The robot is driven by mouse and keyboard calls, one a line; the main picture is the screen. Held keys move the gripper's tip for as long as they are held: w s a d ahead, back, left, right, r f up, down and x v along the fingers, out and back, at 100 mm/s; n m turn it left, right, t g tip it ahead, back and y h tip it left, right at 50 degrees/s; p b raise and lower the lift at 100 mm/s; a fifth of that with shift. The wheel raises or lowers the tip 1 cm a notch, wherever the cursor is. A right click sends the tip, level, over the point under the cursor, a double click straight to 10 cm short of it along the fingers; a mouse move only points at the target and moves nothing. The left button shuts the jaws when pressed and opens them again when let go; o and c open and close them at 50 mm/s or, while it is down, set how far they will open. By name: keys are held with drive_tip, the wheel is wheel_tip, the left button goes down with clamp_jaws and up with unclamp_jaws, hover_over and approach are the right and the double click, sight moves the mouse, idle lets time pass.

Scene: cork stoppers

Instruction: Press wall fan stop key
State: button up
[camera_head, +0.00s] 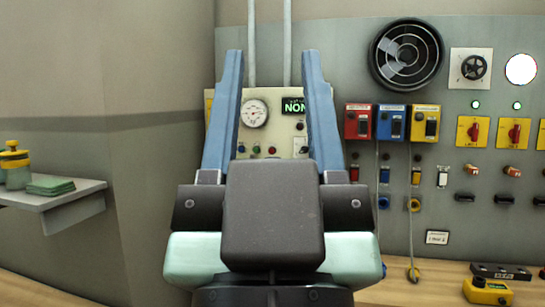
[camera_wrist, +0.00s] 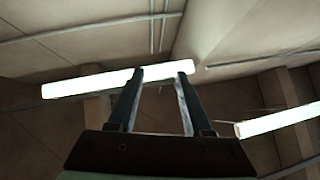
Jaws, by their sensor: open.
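A round black wall fan (camera_head: 406,54) is mounted high on the grey wall panel in the head view. A cream control box (camera_head: 270,104) with a dial gauge (camera_head: 254,113), a green-lit display (camera_head: 294,106) and small buttons sits behind my gripper (camera_head: 271,56). A red button (camera_head: 271,150) shows between my fingers. Which key stops the fan, I cannot tell. My gripper is open and empty, its two blue fingers raised in front of the box and hiding parts of it. In the wrist view my gripper (camera_wrist: 160,72) points at the ceiling lights.
Red (camera_head: 358,122), blue (camera_head: 391,122) and yellow (camera_head: 424,123) switch boxes are right of the cream box. Yellow plates with red knobs (camera_head: 473,132) are further right. A shelf (camera_head: 55,202) juts out at left. A yellow device (camera_head: 487,291) lies on the wooden bench (camera_head: 400,294).

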drive_tip(key=shift+a+r, duration=0.1)
drive_tip(key=shift+a, duration=0.15)
drive_tip(key=shift+c, duration=0.3)
